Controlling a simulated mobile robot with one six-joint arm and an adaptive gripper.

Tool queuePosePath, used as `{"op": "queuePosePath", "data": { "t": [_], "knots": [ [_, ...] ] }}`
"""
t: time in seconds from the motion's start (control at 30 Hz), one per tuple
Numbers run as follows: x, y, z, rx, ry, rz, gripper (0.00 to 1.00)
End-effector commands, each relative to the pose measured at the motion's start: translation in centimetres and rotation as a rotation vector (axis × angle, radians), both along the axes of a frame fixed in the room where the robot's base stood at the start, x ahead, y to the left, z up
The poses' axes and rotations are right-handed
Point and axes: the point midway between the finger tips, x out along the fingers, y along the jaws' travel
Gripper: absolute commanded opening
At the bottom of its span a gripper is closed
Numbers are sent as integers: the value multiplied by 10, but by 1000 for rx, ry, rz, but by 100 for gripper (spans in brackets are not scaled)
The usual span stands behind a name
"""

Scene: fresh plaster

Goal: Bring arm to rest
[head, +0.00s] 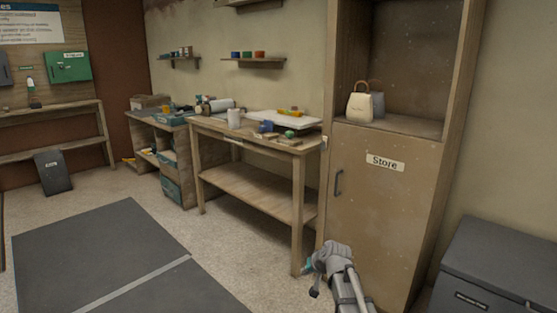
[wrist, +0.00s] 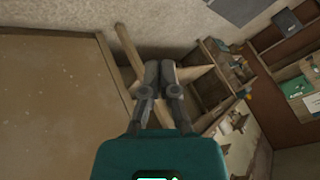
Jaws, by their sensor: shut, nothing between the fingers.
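My arm shows at the lower middle of the head view, in front of the wooden cabinet (head: 385,225) with the "Store" label. My gripper (wrist: 158,68) is in the wrist view, its two grey fingers together with nothing between them. In the head view my gripper's tip (head: 310,278) points left and is partly hidden by the arm. The wrist view is tilted, with the cabinet's flat panel (wrist: 55,100) filling its left side. The gripper appears clear of the cabinet and the table, though the exact gap cannot be told.
A wooden workbench (head: 250,185) with several items on top stands left of the cabinet. A cream bag (head: 360,107) sits on the cabinet's open shelf. A dark chest (head: 495,270) stands at the lower right.

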Motion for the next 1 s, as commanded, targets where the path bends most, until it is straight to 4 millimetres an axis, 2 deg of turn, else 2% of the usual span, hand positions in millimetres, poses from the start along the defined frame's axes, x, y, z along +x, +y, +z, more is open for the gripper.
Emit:
{"op": "queuePosePath", "data": {
  "t": [0.03,0.2,0.4,0.6,0.7,1.0],
  "knots": [
    [-33,-7,-8,-49,51,21,0],
    [-107,-32,-28,-203,226,75,0],
    [-165,-54,-37,-319,368,99,0],
    [-211,-72,-40,-404,479,106,0],
    [-226,-79,-36,-435,523,107,0],
    [-222,-78,-5,-431,516,107,0]
  ]
}}
